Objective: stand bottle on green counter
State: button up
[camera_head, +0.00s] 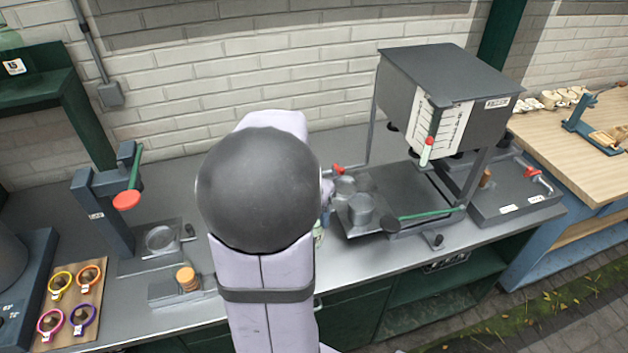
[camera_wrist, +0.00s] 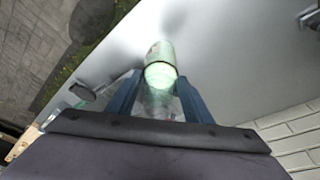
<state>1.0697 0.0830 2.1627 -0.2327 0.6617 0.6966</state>
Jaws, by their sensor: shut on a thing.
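In the wrist view a pale green glass bottle (camera_wrist: 160,74) sits between the two blue fingers of my gripper (camera_wrist: 158,98), which is shut on it. The bottle points away from the wrist over a smooth grey surface; I cannot tell whether it touches that surface. In the head view my arm hides the gripper and nearly all of the bottle; only a pale green sliver (camera_head: 319,234) shows beside the arm. The counter has a grey top (camera_head: 385,268) and green cabinet fronts (camera_head: 350,312).
A grey box-shaped machine (camera_head: 452,75) with metal cups (camera_head: 360,209) stands right of my arm. A press with a red-tipped green lever (camera_head: 127,199) and a board with coloured rings (camera_head: 70,301) are at left. A wooden table (camera_head: 562,140) stands far right.

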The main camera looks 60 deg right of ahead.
jog(key=shift+s+a+f+m, duration=0.25)
jog(key=shift+a+f, duration=0.1)
jog(key=shift+f, duration=0.25)
jog(key=shift+s+a+f+m, duration=0.15)
jog(key=shift+s+a+f, duration=0.15)
jog(key=shift+f, duration=0.25)
jog(key=shift+w+d+m+g, duration=0.3)
jog(key=shift+w+d+m, duration=0.2)
jog(key=shift+d+m, duration=0.15)
jog(key=shift+a+m, duration=0.1)
jog(key=shift+m, duration=0.15)
jog(key=shift+f+b, duration=1.55)
jog(key=shift+f, duration=0.4)
jog(key=shift+f, duration=0.15)
jog(key=shift+f+b, duration=0.45)
jog(key=shift+b, duration=0.2)
